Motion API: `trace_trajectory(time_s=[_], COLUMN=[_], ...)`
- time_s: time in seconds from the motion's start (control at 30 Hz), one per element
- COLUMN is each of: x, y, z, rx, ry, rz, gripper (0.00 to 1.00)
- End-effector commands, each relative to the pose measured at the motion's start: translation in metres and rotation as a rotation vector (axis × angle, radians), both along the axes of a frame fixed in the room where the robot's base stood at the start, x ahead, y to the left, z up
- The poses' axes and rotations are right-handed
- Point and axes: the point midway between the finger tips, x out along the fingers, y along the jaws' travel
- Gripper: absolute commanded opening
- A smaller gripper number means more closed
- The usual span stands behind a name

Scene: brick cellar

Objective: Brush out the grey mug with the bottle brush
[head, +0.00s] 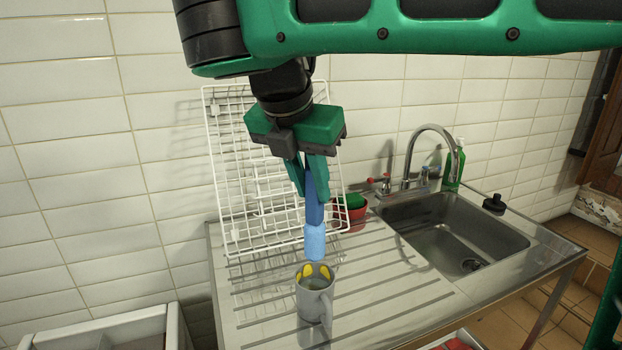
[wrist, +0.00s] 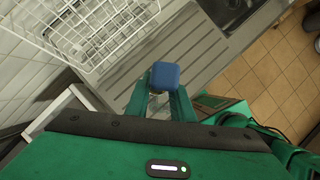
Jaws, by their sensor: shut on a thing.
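The grey mug (head: 314,301) stands upright on the ribbed steel drainboard, with its handle toward the right front. Yellow patches show on its inner wall. My gripper (head: 310,178) is shut on the dark blue handle of the bottle brush (head: 315,242). The brush points down, its light blue head just above the mug's mouth and apart from it in the head view. In the wrist view my gripper (wrist: 161,105) holds the blue handle end (wrist: 164,75) between its fingers. The brush head and the mug are hidden there.
A white wire rack (head: 228,170) leans on the tiled wall behind the brush. The sink (head: 460,235) with its tap (head: 408,160) lies to the right. A red bowl with a green thing (head: 354,205) and a green bottle (head: 452,168) stand at the back.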

Motion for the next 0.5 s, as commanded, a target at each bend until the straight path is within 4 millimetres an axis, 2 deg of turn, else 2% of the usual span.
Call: trace_trajectory(time_s=[0.5], x=[0.001], y=[-0.005], z=[-0.035], rx=[-0.001], ry=[0.002], rz=[-0.008], gripper=[0.0])
